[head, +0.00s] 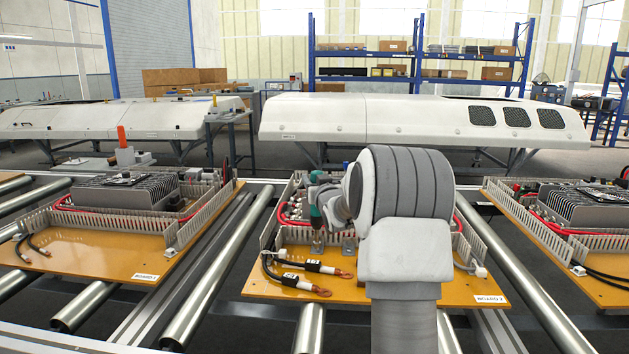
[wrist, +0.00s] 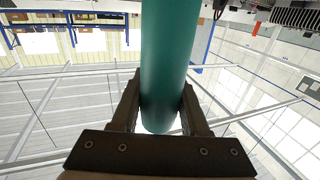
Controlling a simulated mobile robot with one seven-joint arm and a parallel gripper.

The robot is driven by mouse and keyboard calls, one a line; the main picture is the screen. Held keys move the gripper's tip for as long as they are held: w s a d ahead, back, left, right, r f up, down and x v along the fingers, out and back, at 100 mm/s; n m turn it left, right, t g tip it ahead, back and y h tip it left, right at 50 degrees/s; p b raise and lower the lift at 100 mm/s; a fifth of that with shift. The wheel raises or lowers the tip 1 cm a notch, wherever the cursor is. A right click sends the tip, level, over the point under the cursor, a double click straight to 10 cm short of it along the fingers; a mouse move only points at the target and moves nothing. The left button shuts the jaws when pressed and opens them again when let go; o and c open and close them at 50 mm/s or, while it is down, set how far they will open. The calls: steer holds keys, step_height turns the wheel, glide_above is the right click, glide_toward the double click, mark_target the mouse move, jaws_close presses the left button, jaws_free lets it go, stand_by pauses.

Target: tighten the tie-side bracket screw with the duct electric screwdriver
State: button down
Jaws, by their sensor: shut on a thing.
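My gripper (wrist: 160,106) is shut on the teal body of the electric screwdriver (wrist: 168,55), which stands between the two fingers in the wrist view. In the head view the screwdriver (head: 316,213) is upright at the left of my wrist, over the front part of the middle board (head: 345,290). Its lower end is at or just above a small metal bracket (head: 318,246); I cannot tell whether the bit touches a screw. Another small bracket (head: 348,246) stands to its right. The screw heads are too small to make out, and my arm hides the board's middle and right.
Two cables with copper lugs (head: 318,268) lie at the board's front left. Slotted grey duct walls (head: 268,232) edge the board. Similar boards lie on the left (head: 95,255) and right (head: 590,262). Metal rollers (head: 215,265) run between them.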

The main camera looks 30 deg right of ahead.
steer(key=shift+f+b, duration=0.75)
steer(key=shift+b, duration=0.15)
stand_by(1.8)
step_height(320, 180, up, 6)
steer(key=p, duration=0.4)
steer(key=shift+r, duration=0.15)
stand_by(1.1)
